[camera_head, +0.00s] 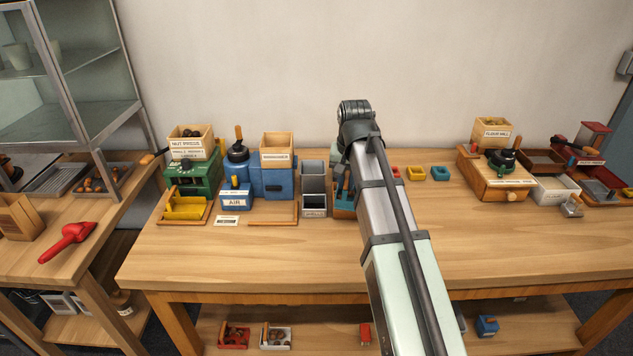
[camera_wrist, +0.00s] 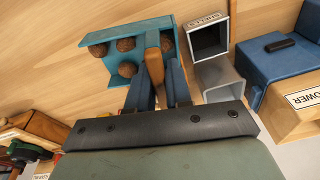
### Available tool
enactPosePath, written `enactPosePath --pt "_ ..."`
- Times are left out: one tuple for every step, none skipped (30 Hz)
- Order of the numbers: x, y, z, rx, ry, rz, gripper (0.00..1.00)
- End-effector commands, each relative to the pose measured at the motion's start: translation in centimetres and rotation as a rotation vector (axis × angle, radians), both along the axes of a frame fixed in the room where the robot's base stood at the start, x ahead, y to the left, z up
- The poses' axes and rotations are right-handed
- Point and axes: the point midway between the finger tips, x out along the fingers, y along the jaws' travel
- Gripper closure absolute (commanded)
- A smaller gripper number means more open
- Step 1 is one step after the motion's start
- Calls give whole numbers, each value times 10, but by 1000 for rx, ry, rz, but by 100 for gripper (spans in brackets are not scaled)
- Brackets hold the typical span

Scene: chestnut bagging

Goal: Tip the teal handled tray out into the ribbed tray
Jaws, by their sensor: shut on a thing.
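The teal handled tray (camera_wrist: 140,26) holds several round brown chestnuts (camera_wrist: 126,69) in the wrist view. Its wooden handle (camera_wrist: 152,58) lies between the blue fingers of my gripper (camera_wrist: 158,84), which is shut on it. In the head view my arm hides most of the tray, and only a bit of teal (camera_head: 343,213) shows beside the arm. I cannot tell whether it touches the table. A grey tray with ridges (camera_head: 62,179), apparently the ribbed tray, lies on the left-hand bench under the glass cabinet, far from my gripper.
Grey bins (camera_head: 314,180) stand close to the left of my gripper, with a blue machine (camera_head: 272,184) beyond. A tray of brown pieces (camera_head: 112,178) sits beside the ridged tray. A red scoop (camera_head: 67,242) lies in front. The main table's front is clear.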

Motion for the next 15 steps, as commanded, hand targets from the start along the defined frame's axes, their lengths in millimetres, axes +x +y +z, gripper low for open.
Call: enactPosePath --pt "0 -11 1 1 0 -16 100" --pt "0 -15 2 2 -1 -24 100" --pt "0 -22 3 3 -1 -35 100" --pt "1 -27 3 4 -2 -44 100" --pt "2 -31 4 6 -2 -52 100" --pt "4 -37 4 6 -2 -65 100" --pt "6 -41 5 8 -2 -76 100" --pt "9 -45 5 9 -2 -90 100" --pt "16 -50 6 12 -3 -113 100" --pt "23 -51 6 15 -2 -132 100" --pt "30 -50 5 16 -4 -149 100" --pt "38 -47 5 17 -5 -174 100" --pt "43 -45 4 19 -5 -193 100" --pt "48 -42 3 21 -7 -211 100" --pt "55 -39 2 22 -7 -237 100"
